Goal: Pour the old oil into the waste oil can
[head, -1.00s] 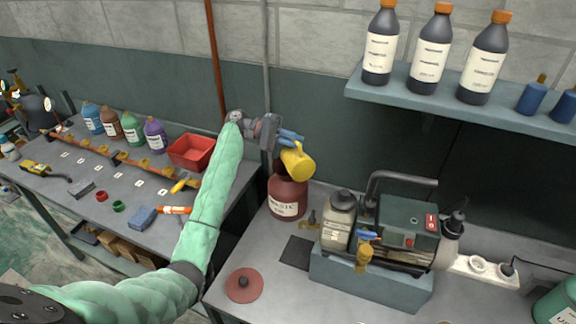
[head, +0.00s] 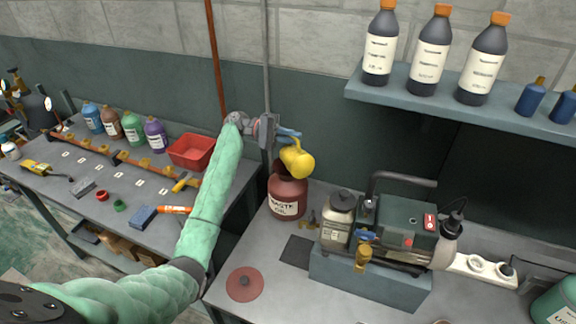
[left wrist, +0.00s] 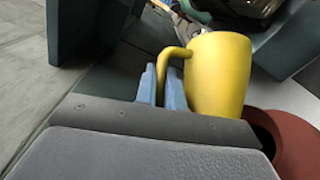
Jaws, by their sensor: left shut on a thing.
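My left gripper (head: 288,137) is shut on the handle of a yellow cup (head: 298,161), which is tilted above the waste oil can. The yellow cup (left wrist: 219,78) fills the middle of the left wrist view, with the blue fingers (left wrist: 165,88) on its handle. The waste oil can (head: 287,195) is dark red with a white label and stands on the bench against the wall. Its dark opening shows beside the cup in the left wrist view (left wrist: 268,135). No oil stream is visible, and the cup's inside is hidden. My right gripper is not in view.
A pump machine (head: 405,228) stands on a grey-blue block right of the can. A red round lid (head: 244,284) lies at the bench's front left. A shelf (head: 440,98) with dark bottles hangs above right. A red bin (head: 191,151) stands on the left bench.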

